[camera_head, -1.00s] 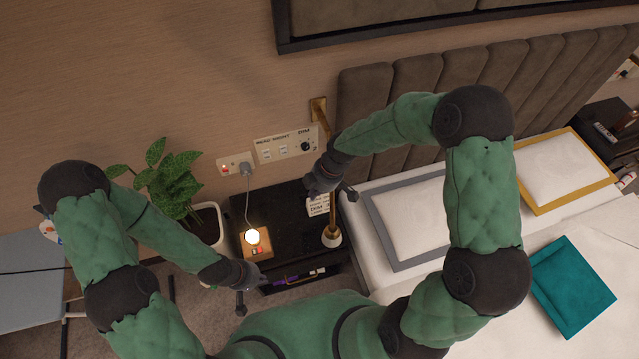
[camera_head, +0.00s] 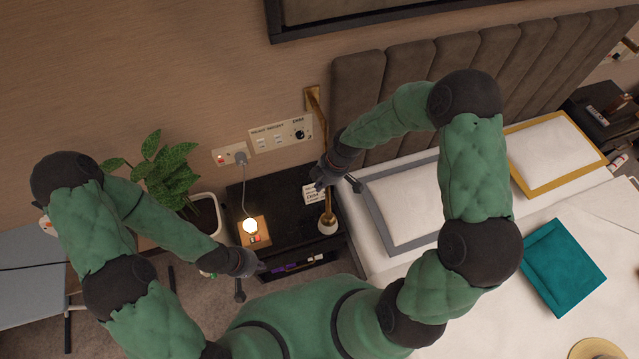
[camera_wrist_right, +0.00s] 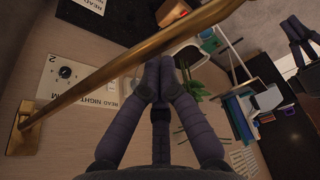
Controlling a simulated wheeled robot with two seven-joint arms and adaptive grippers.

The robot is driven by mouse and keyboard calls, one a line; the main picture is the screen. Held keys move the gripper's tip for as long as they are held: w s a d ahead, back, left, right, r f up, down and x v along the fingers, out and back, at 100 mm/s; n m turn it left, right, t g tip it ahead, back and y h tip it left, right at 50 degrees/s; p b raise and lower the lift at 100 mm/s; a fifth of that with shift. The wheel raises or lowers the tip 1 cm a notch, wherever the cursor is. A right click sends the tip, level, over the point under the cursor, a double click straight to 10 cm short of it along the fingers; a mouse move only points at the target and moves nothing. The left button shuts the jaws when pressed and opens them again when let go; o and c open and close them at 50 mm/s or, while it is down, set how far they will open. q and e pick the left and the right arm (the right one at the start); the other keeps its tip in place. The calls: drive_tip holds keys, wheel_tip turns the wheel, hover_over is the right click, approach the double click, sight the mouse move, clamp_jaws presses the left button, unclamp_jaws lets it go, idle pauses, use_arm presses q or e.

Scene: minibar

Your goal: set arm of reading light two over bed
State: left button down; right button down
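The brass reading light has its wall mount (camera_head: 313,98) above the nightstand, and its arm hangs down to a pale lamp head (camera_head: 328,225) over the nightstand's right side. In the right wrist view, the brass arm (camera_wrist_right: 100,78) crosses diagonally near my fingertips. A switch panel beside it is marked 2. My right gripper (camera_head: 336,180) is open at the lower brass arm, with fingers left of it and a thumb to its right. Contact cannot be told. My left gripper (camera_head: 247,280) is open and empty before the nightstand. The bed (camera_head: 500,230) is at right.
The dark nightstand (camera_head: 285,208) holds a glowing small lamp (camera_head: 250,228) and a white card (camera_head: 309,194). A potted plant (camera_head: 165,175) stands left of it. Wall panels (camera_head: 282,138) and a plugged cord are behind. A padded headboard (camera_head: 430,75) lies close behind my right arm.

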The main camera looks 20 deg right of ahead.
drive_tip(key=w+d+n+g+b, duration=0.1)
drive_tip(key=d+n+b, duration=0.5)
drive_tip(key=d, duration=1.5)
drive_tip(key=shift+w+d+n+g+b, duration=0.2)
drive_tip(key=shift+n+g+b, duration=0.1)
drive_tip(key=shift+n+g, duration=0.5)
drive_tip(key=shift+a, duration=0.1)
